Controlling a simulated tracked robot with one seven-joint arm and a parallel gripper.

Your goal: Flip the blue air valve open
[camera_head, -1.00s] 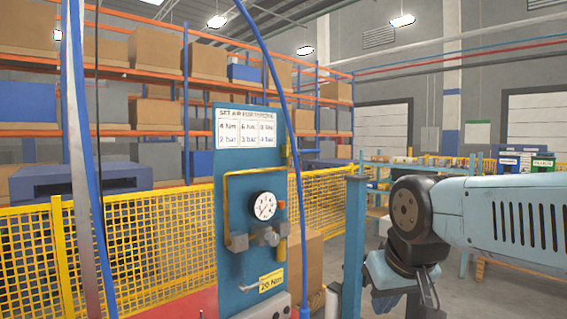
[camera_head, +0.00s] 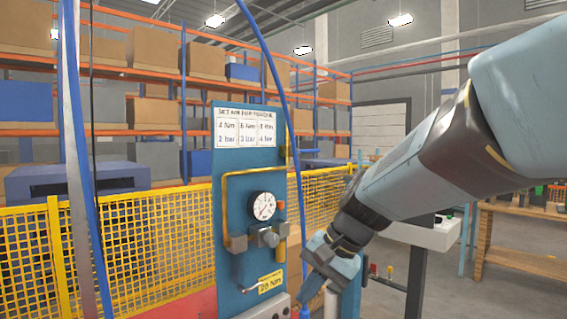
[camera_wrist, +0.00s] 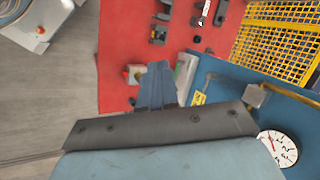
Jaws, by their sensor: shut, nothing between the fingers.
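The blue panel (camera_head: 228,220) stands upright in the head view, with a round white gauge (camera_head: 263,206), a grey knob (camera_head: 268,238) and a yellow pipe (camera_head: 226,200). A small pale lever (camera_head: 247,287) sticks out low on the panel beside a yellow "20 Nm" tag (camera_head: 271,281). I cannot tell a separate blue valve handle from these parts. My gripper (camera_head: 330,278) is just right of the panel's lower part, pointing down, shut and empty. In the wrist view my gripper (camera_wrist: 157,68) shows over a red surface, with the lever (camera_wrist: 209,80) to its right, apart from it.
The red surface (camera_wrist: 120,60) holds dark fixtures (camera_wrist: 160,25) and a small red button box (camera_wrist: 133,73).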

